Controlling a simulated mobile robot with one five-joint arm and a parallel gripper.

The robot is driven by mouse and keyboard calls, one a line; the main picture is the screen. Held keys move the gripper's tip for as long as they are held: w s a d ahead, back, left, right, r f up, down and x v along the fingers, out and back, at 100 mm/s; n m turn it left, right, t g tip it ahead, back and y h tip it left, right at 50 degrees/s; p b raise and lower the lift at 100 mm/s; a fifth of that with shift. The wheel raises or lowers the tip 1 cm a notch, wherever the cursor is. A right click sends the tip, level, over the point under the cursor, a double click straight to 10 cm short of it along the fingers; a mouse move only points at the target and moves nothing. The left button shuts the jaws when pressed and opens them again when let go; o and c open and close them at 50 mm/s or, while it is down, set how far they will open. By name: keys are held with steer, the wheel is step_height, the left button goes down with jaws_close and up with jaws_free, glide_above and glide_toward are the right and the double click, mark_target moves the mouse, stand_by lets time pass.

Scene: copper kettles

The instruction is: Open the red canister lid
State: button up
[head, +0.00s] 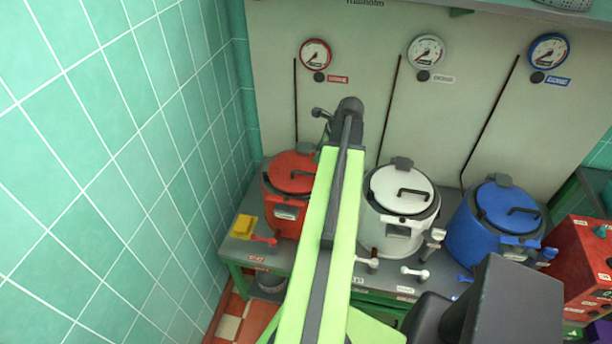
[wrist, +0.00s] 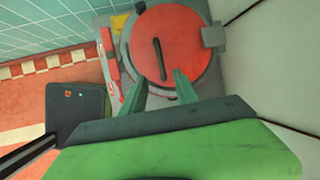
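The red canister (head: 284,213) stands at the left end of the grey bench, partly hidden behind my arm in the head view. Its red lid (head: 290,172) lies flat and closed, with a dark bar handle. In the wrist view the round red lid (wrist: 185,35) fills the upper middle, with the dark handle (wrist: 157,60) across it and a grey hinge block (wrist: 213,37) at its right. My gripper (wrist: 160,84) is open and empty, its two green fingers apart at the near side of the lid, the handle's line between them. I cannot tell its height above the lid.
A white canister (head: 398,215) and a blue canister (head: 495,220) stand to the right, lids closed. Gauges hang on the wall behind. A tiled wall (head: 110,150) bounds the left side.

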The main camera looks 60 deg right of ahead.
mark_target(306, 174)
steer(key=b+x, duration=1)
steer(key=x, duration=0.3)
steer(key=shift+w+f+b, duration=0.1)
steer(key=shift+f+b, duration=0.2)
steer(key=shift+r, duration=0.1)
jaws_close()
stand_by(0.5)
